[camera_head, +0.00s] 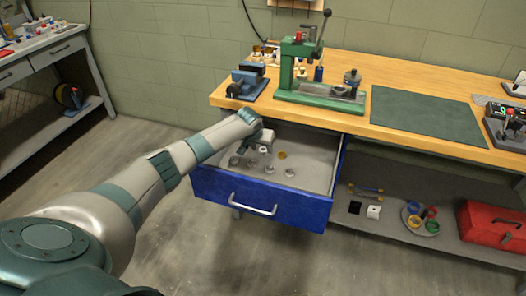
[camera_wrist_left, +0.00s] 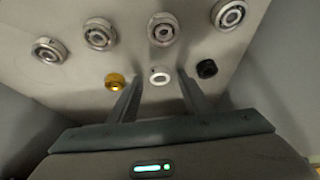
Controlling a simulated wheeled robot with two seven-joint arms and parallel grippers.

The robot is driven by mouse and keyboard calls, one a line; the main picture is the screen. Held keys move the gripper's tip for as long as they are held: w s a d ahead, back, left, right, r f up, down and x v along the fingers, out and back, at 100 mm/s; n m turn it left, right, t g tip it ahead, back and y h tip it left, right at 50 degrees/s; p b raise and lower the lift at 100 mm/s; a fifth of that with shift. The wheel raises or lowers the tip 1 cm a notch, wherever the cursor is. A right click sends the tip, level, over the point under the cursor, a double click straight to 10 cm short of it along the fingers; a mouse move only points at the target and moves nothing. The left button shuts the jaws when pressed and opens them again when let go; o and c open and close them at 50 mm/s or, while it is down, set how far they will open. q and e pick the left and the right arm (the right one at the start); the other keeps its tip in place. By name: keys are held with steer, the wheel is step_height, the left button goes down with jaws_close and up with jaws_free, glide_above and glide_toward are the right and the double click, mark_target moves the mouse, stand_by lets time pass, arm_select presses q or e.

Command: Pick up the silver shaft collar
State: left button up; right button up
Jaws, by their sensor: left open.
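The silver shaft collar (camera_wrist_left: 159,76) is a small pale ring on the drawer floor. In the left wrist view it lies between the tips of my left gripper (camera_wrist_left: 159,84), whose two fingers stand apart and empty. A gold collar (camera_wrist_left: 115,82) lies just outside the left finger, and a black collar (camera_wrist_left: 207,68) outside the right one. In the head view my left gripper (camera_head: 262,142) reaches down into the open drawer, with the silver collar low by its fingers. The gold collar also shows there (camera_head: 282,154). My right gripper is not in view.
Several bearings (camera_wrist_left: 163,29) lie in a row beside the collars. The blue drawer front (camera_head: 262,200) and side walls bound the space. The wooden bench top (camera_head: 420,145) overhangs behind, with a green press (camera_head: 300,70) on it. A red toolbox (camera_head: 490,225) stands on the lower shelf.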

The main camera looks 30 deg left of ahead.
arm_select(q)
steer(key=shift+w+f, duration=0.2)
steer(key=shift+f, duration=0.15)
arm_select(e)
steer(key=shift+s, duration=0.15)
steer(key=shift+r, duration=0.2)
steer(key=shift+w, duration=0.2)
arm_select(q)
steer(key=c, duration=1.1)
steer(key=shift+c, duration=0.2)
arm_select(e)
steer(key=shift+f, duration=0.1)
arm_select(q)
steer(key=shift+r, duration=0.1)
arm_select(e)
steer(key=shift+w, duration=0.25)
